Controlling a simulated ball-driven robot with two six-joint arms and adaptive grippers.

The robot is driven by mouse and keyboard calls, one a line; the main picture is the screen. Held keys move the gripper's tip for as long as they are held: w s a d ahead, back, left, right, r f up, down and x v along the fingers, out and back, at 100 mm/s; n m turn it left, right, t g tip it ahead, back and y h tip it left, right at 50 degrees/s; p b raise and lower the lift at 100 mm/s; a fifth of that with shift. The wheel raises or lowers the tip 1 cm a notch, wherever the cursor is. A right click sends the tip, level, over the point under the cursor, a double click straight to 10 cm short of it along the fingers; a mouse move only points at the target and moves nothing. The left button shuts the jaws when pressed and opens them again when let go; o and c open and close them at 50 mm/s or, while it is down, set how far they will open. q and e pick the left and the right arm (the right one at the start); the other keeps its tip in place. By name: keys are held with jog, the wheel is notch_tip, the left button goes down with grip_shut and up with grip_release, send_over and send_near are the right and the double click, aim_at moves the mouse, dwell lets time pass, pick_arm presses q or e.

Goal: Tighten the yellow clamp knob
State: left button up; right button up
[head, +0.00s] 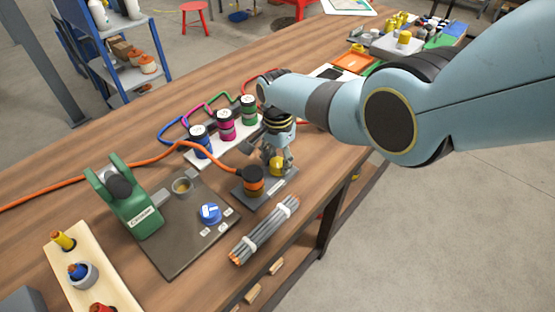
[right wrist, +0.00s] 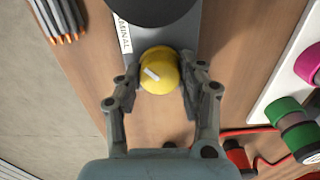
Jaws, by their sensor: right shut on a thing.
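The yellow clamp knob (right wrist: 158,70) sits on a grey terminal block (right wrist: 128,38) and has a white mark on its top. In the right wrist view my right gripper (right wrist: 160,84) has one finger on each side of the knob and is shut on it. In the head view the right gripper (head: 277,158) reaches down from above, and part of the yellow knob (head: 278,168) shows between its fingers. The block (head: 281,186) also carries a dark round post with an orange band (head: 252,181), left of the knob. My left gripper is not in view.
An orange cable (head: 130,166) runs across the table to the post. A bundle of grey rods (head: 264,231) lies in front of the block. Blue, magenta and green connectors (head: 226,124) stand behind it. A green machine (head: 135,205) stands on a dark plate at left.

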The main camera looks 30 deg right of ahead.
aim_at(278, 162)
jog(key=o, duration=1.2)
jog(key=shift+r, duration=0.15)
notch_tip(278, 162, up, 12)
jog(key=shift+f, duration=0.1)
